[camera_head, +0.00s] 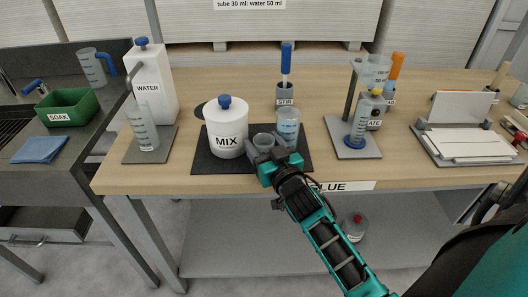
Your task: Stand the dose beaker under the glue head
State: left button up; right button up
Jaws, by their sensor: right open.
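A clear graduated beaker with pale blue liquid (287,122) stands upright on the dark mat (205,163), right of the white MIX pot (227,140). I cannot tell for sure whether it is the dose beaker. A GLUE label (345,186) is on the bench's front edge. I cannot clearly make out a glue head. My left gripper is out of view.
A WATER container (150,80) stands at the left, with a graduated cylinder (142,125) under its tap. A stand with a funnel (375,70) and a cylinder (359,130) is on the right. A STIR holder (285,95) is behind. Bench between mat and stand is clear.

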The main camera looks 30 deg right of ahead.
jog(key=shift+c, duration=0.2)
jog(key=c, duration=0.8)
notch_tip(320, 180, up, 20)
jog(key=p, duration=0.3)
jog(key=shift+c, duration=0.2)
jog(key=s+a+f+n+y, duration=0.1)
jog(key=s+a+f+y, duration=0.1)
jog(key=s+a+f, duration=0.6)
jog(key=a+f, duration=0.3)
jog(key=shift+n+y, duration=0.4)
